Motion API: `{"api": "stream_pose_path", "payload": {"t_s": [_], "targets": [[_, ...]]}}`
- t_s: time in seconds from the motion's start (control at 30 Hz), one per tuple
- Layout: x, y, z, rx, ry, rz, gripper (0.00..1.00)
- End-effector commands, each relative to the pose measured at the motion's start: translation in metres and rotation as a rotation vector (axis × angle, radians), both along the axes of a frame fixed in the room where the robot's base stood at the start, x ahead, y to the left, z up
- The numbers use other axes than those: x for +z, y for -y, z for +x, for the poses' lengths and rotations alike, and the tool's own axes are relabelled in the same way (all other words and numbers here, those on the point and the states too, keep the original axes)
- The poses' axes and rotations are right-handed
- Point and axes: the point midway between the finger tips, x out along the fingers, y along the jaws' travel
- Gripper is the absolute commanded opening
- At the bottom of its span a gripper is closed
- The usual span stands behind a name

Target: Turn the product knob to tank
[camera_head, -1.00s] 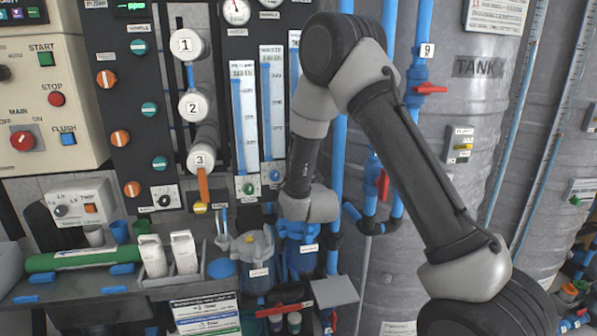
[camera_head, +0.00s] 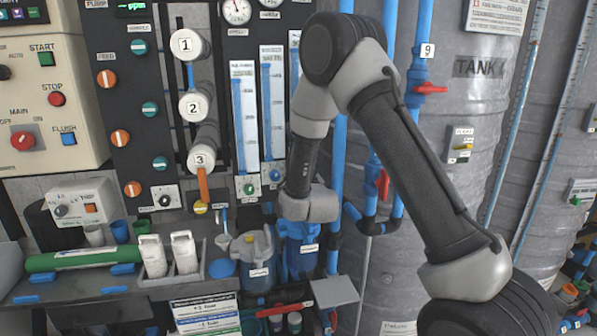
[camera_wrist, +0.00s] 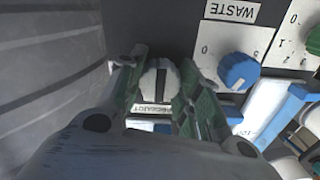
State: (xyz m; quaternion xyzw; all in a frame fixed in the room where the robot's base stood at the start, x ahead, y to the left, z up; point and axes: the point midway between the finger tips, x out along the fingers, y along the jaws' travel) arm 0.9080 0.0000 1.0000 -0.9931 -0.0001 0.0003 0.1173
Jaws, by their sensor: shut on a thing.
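The product knob (camera_wrist: 155,88) is pale grey with a dark stripe and sits in the middle of the wrist view. A partly covered label (camera_wrist: 152,109) that seems to read "PRODUCT" is beside it. My gripper (camera_wrist: 160,75) is shut on the knob, with one green finger on each side of it. The dark stripe runs roughly up and down in the wrist view. In the head view the knob and my fingers are hidden behind my own arm. The "TANK" sign (camera_head: 478,67) is on a big grey tank at the right.
In the wrist view a blue waste knob (camera_wrist: 238,70) and a green knob (camera_wrist: 313,40) stand close on the right. In the head view blue pipes with a red valve handle (camera_head: 430,88) rise beside my arm. Blue filter housings (camera_head: 302,258) are below my wrist.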

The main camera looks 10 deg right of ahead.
Motion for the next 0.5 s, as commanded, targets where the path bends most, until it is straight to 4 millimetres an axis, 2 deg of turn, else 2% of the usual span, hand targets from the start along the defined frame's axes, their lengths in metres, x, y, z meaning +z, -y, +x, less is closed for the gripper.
{"api": "stream_pose_path", "payload": {"t_s": [0.5], "targets": [[-0.0003, 0.0004, -0.0003, -0.001, 0.0, -0.056, 0.1]]}}
